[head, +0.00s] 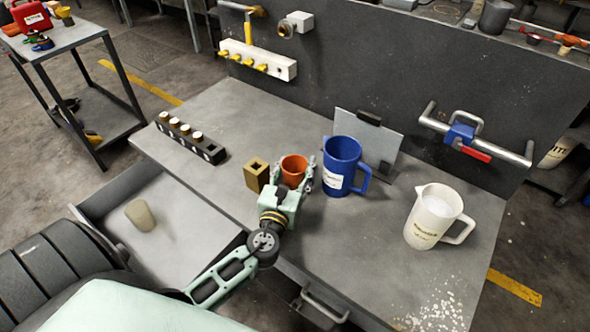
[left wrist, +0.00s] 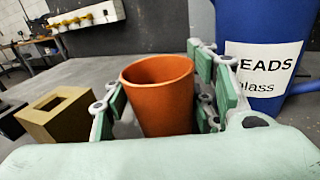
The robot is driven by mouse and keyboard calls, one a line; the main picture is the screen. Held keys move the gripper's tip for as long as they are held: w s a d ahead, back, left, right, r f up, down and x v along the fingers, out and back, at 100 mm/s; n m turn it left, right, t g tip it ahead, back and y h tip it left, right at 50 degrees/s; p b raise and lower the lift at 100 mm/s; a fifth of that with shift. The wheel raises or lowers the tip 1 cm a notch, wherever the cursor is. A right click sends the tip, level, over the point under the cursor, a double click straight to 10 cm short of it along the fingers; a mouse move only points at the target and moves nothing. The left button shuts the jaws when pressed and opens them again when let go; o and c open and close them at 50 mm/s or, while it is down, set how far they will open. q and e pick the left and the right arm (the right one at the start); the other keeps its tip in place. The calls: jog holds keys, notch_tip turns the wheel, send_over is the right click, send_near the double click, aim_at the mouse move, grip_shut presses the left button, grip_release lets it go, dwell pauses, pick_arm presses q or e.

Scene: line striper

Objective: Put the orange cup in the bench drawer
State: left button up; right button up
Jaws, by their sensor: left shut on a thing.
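The orange cup (head: 294,169) stands upright on the bench top (head: 240,110), between a small tan block and a blue pitcher. My left gripper (head: 291,185) is shut on the cup, with its fingers on both sides of it. In the left wrist view the cup (left wrist: 158,95) sits between the green-padded fingers (left wrist: 160,105). The bench drawer (head: 175,243) is pulled open at the left front of the bench, and a beige cup-like object (head: 140,215) lies in it. My right gripper is not in view.
The tan block (head: 256,175) with a square hole is close left of the cup. The blue pitcher (head: 342,166) is close on the right, and a white pitcher (head: 437,216) stands farther right. A dark rack (head: 190,138) is at the back left.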

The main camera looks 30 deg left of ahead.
pick_arm(q)
jog(key=shift+f, duration=0.2)
jog(key=o, duration=1.1)
jog(key=shift+r, duration=0.1)
jog(key=shift+o, duration=0.2)
